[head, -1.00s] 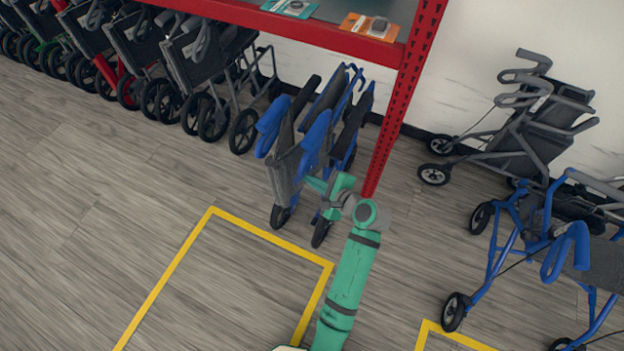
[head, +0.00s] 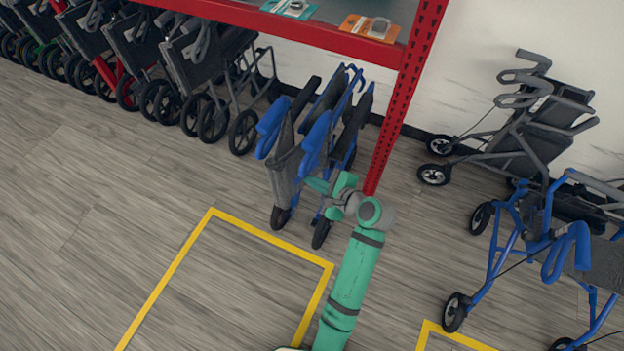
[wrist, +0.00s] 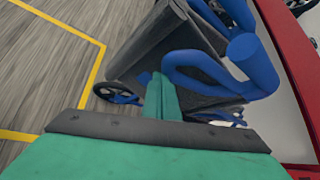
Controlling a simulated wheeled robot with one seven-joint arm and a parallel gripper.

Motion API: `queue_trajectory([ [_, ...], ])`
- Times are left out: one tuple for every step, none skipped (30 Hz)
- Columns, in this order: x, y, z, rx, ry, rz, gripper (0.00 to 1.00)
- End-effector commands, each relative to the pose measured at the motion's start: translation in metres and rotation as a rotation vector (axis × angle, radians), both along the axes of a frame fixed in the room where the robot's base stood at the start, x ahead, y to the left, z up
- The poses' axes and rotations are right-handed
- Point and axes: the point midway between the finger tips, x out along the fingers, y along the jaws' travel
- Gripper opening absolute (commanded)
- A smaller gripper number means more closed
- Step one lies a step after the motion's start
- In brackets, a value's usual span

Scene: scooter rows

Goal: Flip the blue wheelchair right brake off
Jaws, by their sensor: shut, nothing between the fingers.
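The blue wheelchair (head: 287,172) stands folded beside the red shelf post, with blue armrests, dark grey fabric and small front wheels. It fills the upper middle of the wrist view, where its grey fabric (wrist: 165,45) and blue frame tubes show. My gripper (head: 318,185) is at the wheelchair's lower front right side. In the wrist view my gripper (wrist: 160,88) is shut and empty, its green fingers close to the fabric and blue frame. I cannot tell whether they touch. The right brake cannot be made out in either view.
The red shelf post (head: 400,100) rises just right of the wheelchair, close to my arm. Dark folded wheelchairs (head: 190,70) line the back left. A blue rollator (head: 530,230) and a grey one (head: 520,130) stand right. The yellow-taped floor (head: 215,290) is clear.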

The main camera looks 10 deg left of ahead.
Motion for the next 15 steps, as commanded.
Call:
queue_trajectory([
  [0.001, -0.003, -0.006, 0.0, 0.004, -0.002, 0.0],
  [0.002, -0.005, -0.01, 0.001, 0.005, -0.003, 0.0],
  [0.004, -0.007, -0.015, 0.0, 0.004, -0.002, 0.0],
  [0.005, -0.009, -0.018, 0.001, 0.005, -0.003, 0.0],
  [0.006, -0.011, -0.022, 0.001, 0.004, -0.004, 0.0],
  [0.007, -0.014, -0.027, 0.001, 0.004, -0.004, 0.0],
  [0.005, -0.018, -0.024, 0.0, 0.001, -0.005, 0.0],
  [0.002, -0.021, -0.02, -0.001, 0.0, -0.005, 0.0],
  [-0.001, -0.025, -0.017, 0.0, -0.001, -0.005, 0.0],
  [-0.004, -0.029, -0.014, -0.001, 0.0, -0.005, 0.0],
  [-0.006, -0.032, -0.011, -0.002, 0.0, -0.005, 0.0],
  [-0.009, -0.037, -0.008, -0.002, 0.0, -0.006, 0.0],
  [-0.012, -0.041, -0.005, -0.001, -0.001, -0.006, 0.0],
  [-0.015, -0.044, -0.002, -0.001, -0.001, -0.006, 0.0],
  [-0.019, -0.049, 0.002, -0.001, -0.001, -0.006, 0.0],
])
